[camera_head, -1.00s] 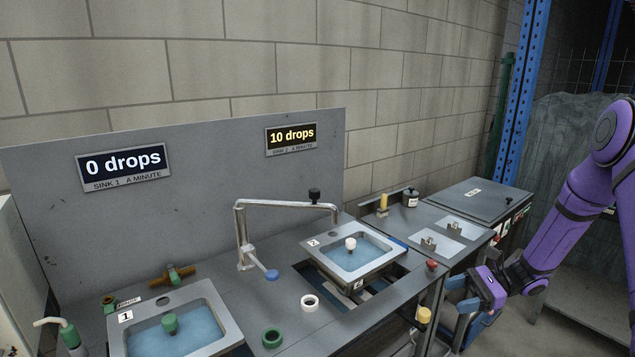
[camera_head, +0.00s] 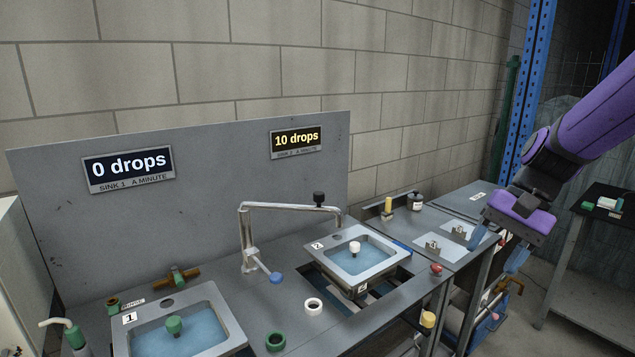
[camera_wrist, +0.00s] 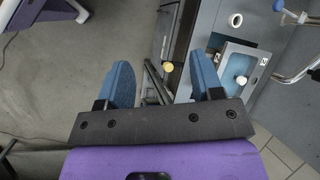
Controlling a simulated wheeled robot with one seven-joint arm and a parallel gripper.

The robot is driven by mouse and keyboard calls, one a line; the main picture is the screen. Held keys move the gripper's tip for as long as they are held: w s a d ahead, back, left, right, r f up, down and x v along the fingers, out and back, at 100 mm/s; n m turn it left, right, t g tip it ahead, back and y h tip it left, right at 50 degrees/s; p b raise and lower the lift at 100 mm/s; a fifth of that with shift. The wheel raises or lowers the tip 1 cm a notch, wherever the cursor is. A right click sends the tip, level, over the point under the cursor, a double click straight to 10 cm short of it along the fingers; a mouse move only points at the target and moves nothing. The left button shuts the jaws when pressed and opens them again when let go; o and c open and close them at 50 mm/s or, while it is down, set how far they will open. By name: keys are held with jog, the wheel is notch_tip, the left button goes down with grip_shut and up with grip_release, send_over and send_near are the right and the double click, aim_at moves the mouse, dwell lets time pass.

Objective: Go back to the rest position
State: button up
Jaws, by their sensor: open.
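My gripper (camera_head: 497,247) is open and empty, raised in the air at the right, in front of the side bench. In the wrist view my gripper (camera_wrist: 165,82) has its two blue fingers spread wide, with floor and the counter's front edge below. Sink 2 (camera_head: 396,261) sits over a cutout in the counter, with a white-topped plug in its water. Sink 1 (camera_head: 222,308) is at the front left with a green plug. The signs read 0 drops (camera_head: 128,166) for sink 1 and 10 drops (camera_head: 296,139) for sink 2.
A metal faucet (camera_head: 280,207) stands between the sinks. A white ring (camera_head: 313,306) and a green ring (camera_head: 275,341) lie on the counter. A dark table (camera_head: 603,200) with small items stands at the right. Open floor (camera_head: 572,318) lies between it and the bench.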

jog(key=s+r+n+t+h, duration=0.2)
jog(key=s+r+n+t, duration=0.1)
jog(key=s, duration=0.5)
jog(key=s+r+n+t+h, duration=0.2)
jog(key=s+r+t+h, duration=0.1)
jog(key=s+r, duration=0.3)
jog(key=shift+s+d+r+n+t, duration=0.2)
jog(key=shift+s+d+n+t, duration=0.25)
jog(key=shift+s, duration=0.4)
